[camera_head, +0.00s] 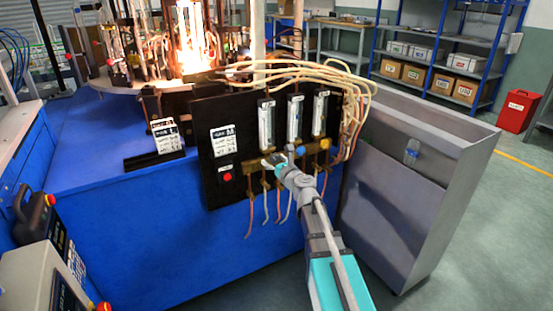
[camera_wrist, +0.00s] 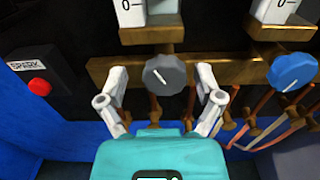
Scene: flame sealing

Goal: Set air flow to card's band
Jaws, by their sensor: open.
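Three clear flow tubes stand in a row on a black panel (camera_head: 237,180): left (camera_head: 266,125), middle (camera_head: 295,118) and right (camera_head: 320,113). Their scale readings are too small to read. A grey knob (camera_wrist: 165,75) with a white pointer line sits below the left tube. A blue knob (camera_wrist: 292,72) is to its right; it also shows in the head view (camera_head: 300,151). My gripper (camera_wrist: 162,88) is open, with its fingers on either side of the grey knob and no clear contact. A card (camera_head: 167,136) stands on a black holder left of the panel; its text is unreadable.
A red button (camera_wrist: 39,87) labelled SPARK is at the panel's left. Hoses hang below the valves. A bright flame (camera_head: 188,40) burns behind the panel. A grey cabinet (camera_head: 400,190) stands close at the right.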

